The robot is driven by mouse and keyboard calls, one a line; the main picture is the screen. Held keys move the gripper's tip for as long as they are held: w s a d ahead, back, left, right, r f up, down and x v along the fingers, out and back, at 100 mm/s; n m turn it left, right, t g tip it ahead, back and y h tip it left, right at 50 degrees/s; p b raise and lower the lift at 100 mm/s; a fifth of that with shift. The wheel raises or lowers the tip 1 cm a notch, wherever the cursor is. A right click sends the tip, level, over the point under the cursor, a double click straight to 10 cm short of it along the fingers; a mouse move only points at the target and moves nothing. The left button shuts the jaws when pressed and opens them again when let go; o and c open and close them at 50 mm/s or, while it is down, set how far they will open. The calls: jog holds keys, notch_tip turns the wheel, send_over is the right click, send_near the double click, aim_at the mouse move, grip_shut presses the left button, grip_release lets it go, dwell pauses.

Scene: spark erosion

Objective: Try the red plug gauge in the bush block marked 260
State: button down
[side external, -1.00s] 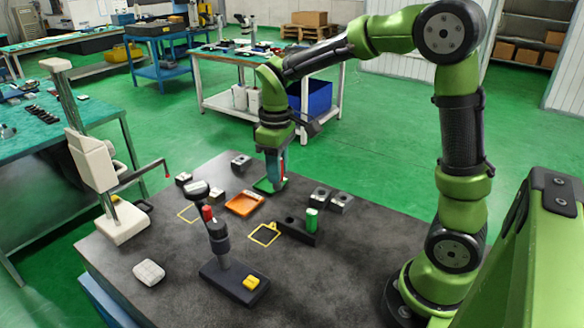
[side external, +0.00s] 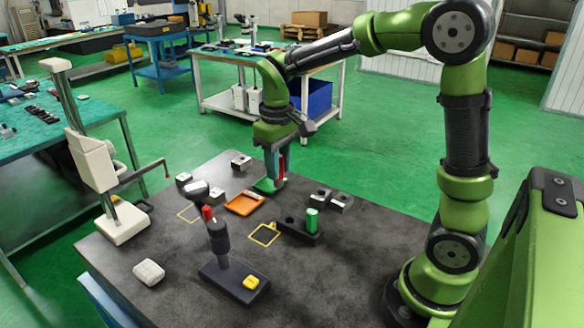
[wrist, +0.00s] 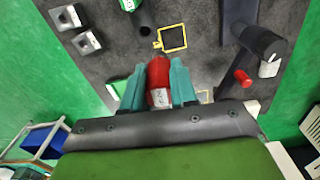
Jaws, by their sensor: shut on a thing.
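In the wrist view the red plug gauge (wrist: 158,72), with a pale label, sits between my teal fingers (wrist: 158,88). Bush blocks stand at the back (side external: 241,162), at the left (side external: 183,179), beside the orange tray (side external: 216,194), and as a pair at the right (side external: 320,196) (side external: 341,203). Their numbers are too small to read, so the 260 block cannot be told.
A black holder (side external: 292,232) carries a green plug gauge (side external: 312,219) beside an empty hole. The orange tray (side external: 244,205), a yellow-outlined square (side external: 264,235), a dark stand with a red top (side external: 219,240) and a pale height stand (side external: 122,226) are nearby. The front right table is clear.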

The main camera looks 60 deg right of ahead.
jog(key=s+d+f, duration=0.1)
jog(key=d+f, duration=0.2)
jog(key=d, duration=0.6)
jog(key=s+d+f, duration=0.1)
jog(key=d+f, duration=0.3)
jog(key=d, duration=0.5)
jog(key=shift+n, duration=0.4)
jog(key=shift+w+f, duration=0.1)
jog(key=shift+f, duration=2.45)
jog(key=shift+f, duration=1.1)
jog(key=shift+r, duration=0.1)
jog(key=shift+r, duration=2.45)
jog(key=shift+a, duration=0.1)
